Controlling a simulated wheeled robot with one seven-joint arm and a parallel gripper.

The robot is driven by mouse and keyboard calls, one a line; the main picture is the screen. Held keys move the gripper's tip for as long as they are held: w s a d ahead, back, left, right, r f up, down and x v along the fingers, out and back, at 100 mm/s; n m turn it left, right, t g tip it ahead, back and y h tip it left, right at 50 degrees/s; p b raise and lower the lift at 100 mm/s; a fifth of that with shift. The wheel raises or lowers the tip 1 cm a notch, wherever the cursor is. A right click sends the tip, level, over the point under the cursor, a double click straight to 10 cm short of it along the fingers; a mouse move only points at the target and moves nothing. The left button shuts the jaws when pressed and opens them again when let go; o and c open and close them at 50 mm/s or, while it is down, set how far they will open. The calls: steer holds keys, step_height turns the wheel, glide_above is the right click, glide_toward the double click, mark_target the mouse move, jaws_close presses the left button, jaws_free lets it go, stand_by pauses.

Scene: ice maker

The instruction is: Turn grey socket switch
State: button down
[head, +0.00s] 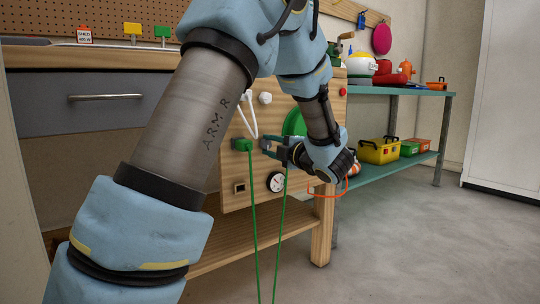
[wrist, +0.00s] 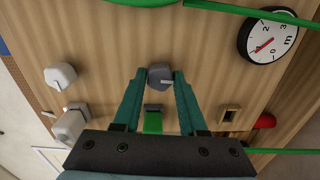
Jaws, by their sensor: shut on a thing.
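The grey socket switch (wrist: 160,77) is a round dark grey knob with a pale mark on its face, set on a wooden panel (head: 228,172). My gripper (wrist: 160,80) is shut on it, with one teal finger at each side. In the head view, my gripper (head: 267,145) reaches the panel from the right, and the fingers mostly hide the switch there. A green plug (wrist: 153,121) sits beside the switch, between my fingers and nearer my palm. The same plug (head: 243,145) shows left of my fingertips in the head view.
A round gauge (head: 276,181) is below my gripper; it also shows in the wrist view (wrist: 267,43). A white knob (head: 265,98) is above. Green cords (head: 255,225) hang in front of the panel. A teal shelf (head: 400,161) with containers stands to the right.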

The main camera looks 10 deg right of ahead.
steer(key=shift+f+n+b, duration=0.1)
steer(key=shift+n+b, duration=0.3)
steer(key=shift+n, duration=0.1)
steer(key=shift+c, duration=2.2)
jaws_free()
steer(key=p+v, duration=0.3)
steer(key=v, duration=0.8)
steer(key=shift+p, duration=0.3)
